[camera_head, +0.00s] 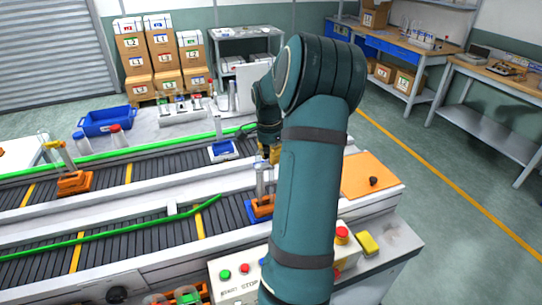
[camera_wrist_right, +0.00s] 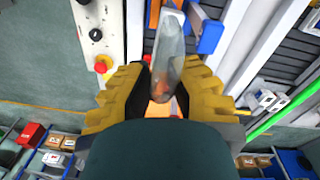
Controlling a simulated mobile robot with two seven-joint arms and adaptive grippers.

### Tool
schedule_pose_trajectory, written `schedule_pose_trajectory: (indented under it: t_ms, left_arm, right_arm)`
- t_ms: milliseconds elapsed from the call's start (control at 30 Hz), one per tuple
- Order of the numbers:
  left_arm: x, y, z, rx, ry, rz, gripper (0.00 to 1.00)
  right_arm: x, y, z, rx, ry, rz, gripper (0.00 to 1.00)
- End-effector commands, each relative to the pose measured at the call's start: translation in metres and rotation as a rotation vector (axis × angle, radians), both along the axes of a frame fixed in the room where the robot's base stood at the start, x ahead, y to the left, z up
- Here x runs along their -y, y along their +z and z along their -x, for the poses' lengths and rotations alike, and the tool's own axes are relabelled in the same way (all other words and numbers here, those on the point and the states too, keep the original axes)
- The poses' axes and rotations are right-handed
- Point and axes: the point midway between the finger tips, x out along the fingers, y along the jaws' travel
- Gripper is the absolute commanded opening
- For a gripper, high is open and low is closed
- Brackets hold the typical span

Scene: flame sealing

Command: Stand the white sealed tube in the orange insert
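A clear, whitish tube (camera_wrist_right: 168,50) lies between the yellow fingers of my right gripper (camera_wrist_right: 166,92) in the wrist view, with both fingers close against its sides. In the head view the right gripper (camera_head: 273,154) is partly hidden behind my arm, and a clear tube (camera_head: 261,180) shows just below it. That tube is upright over an orange insert (camera_head: 262,208) with blue beside it, on the near conveyor. I cannot tell whether its lower end is seated. Another orange insert (camera_head: 75,184) holds a slanted tube (camera_head: 66,155) at the left. My left gripper is out of view.
A blue-and-white holder (camera_head: 222,151) with an upright piece stands on the far conveyor. A blue bin (camera_head: 107,121) and capped bottles stand behind. A control box with buttons (camera_head: 235,281) and a yellow block (camera_head: 367,244) lie near the front. My right arm hides the middle right.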

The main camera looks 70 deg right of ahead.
Motion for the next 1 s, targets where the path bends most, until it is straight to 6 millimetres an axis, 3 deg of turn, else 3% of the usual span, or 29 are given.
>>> schedule_pose_trajectory:
  t_ms: [67, 467, 1000]
  left_arm:
    - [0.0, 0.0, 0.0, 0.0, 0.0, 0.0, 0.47]
    - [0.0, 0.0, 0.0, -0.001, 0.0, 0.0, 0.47]
    - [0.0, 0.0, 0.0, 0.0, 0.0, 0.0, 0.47]
  right_arm:
    - [0.0, 0.0, 0.0, 0.0, 0.0, 0.0, 0.39]
    - [0.0, 0.008, -0.001, 0.0, 0.0, 0.002, 0.39]
    - [0.001, 0.103, -0.006, 0.003, 0.001, 0.003, 0.39]
